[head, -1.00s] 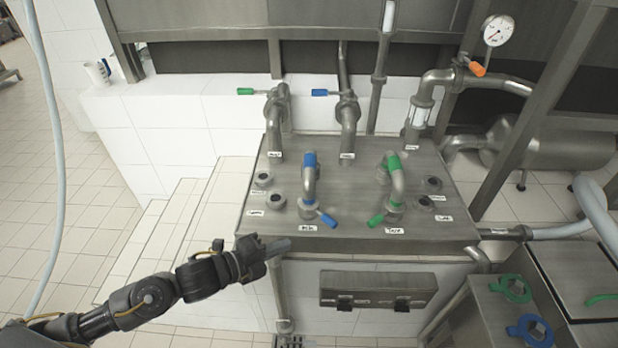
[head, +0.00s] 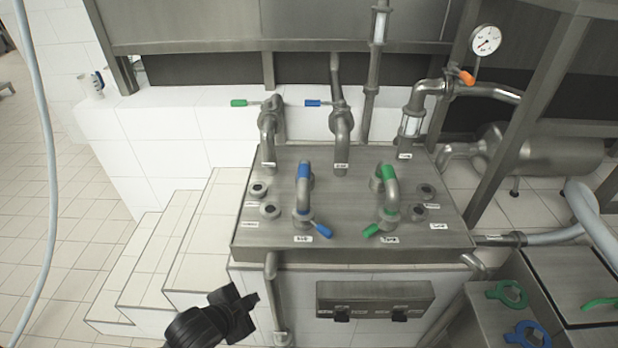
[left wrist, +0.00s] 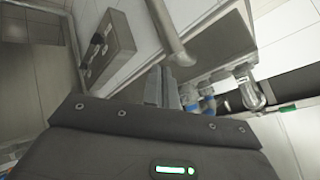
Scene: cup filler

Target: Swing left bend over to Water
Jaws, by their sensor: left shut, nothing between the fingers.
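The left bend, a steel pipe with a blue collar (head: 303,185), stands on the steel panel (head: 340,240) in the head view, with a blue lever (head: 322,229) at its near end. Two capped ports, (head: 258,190) and (head: 270,211), sit left of it; their labels are too small to read. My left gripper (head: 250,302) is below the panel's front left corner, apart from the bend, shut and empty. In the left wrist view my fingers (left wrist: 166,88) lie together, with blue parts (left wrist: 206,104) beyond them. My right gripper is not in view.
A second bend with a green collar (head: 387,174) stands to the right on the panel. Two pipes with green and blue levers rise behind. White tiled steps (head: 190,240) lie left of the panel. A grey box (head: 375,298) hangs on the front wall.

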